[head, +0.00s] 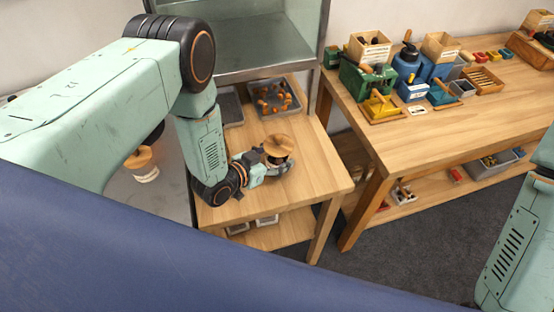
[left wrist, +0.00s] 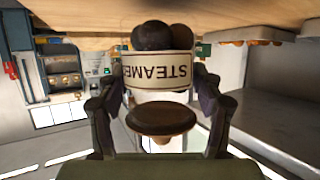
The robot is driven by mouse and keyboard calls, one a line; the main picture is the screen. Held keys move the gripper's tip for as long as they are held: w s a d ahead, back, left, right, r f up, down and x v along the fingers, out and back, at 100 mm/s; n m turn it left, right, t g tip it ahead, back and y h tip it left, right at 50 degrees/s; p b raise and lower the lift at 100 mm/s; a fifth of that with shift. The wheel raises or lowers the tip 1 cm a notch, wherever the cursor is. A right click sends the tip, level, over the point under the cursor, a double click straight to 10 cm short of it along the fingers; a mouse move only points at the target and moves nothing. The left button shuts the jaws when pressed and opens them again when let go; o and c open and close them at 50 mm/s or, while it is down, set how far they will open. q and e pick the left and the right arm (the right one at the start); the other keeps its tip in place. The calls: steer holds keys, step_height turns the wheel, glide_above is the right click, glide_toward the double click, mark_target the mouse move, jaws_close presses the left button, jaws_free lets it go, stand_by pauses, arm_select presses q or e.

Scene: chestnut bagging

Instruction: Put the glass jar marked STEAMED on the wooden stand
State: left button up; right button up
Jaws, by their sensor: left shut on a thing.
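The glass jar marked STEAMED (left wrist: 158,71) sits between the fingers of my left gripper (left wrist: 160,88), which is shut on it. The wrist picture is upside down, so the label is inverted. Dark round chestnuts show in the jar, and its brown wooden lid (left wrist: 162,120) points down in that picture. In the head view, my left gripper (head: 262,168) holds the jar by the small wooden table (head: 315,180), with its round lid (head: 278,144) uppermost. I cannot make out the wooden stand, or whether the jar touches anything beneath.
A grey tray of brown items (head: 273,97) lies behind the jar. Another wooden-lidded jar (head: 146,172) stands at left on a grey surface. A long workbench (head: 440,135) at right carries boxes and tools. The small table's front right is clear.

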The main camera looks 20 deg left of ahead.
arm_select(q)
steer(key=shift+f, duration=0.7)
steer(key=shift+w+d, duration=0.1)
steer(key=shift+d, duration=0.1)
steer(key=shift+f+b, duration=0.1)
steer(key=shift+b, duration=0.25)
steer(key=o, duration=1.4)
steer(key=shift+a, duration=0.15)
steer(key=shift+o, duration=0.3)
arm_select(e)
steer(key=shift+s+f, duration=0.15)
steer(key=shift+f, duration=0.6)
steer(key=shift+d, duration=0.1)
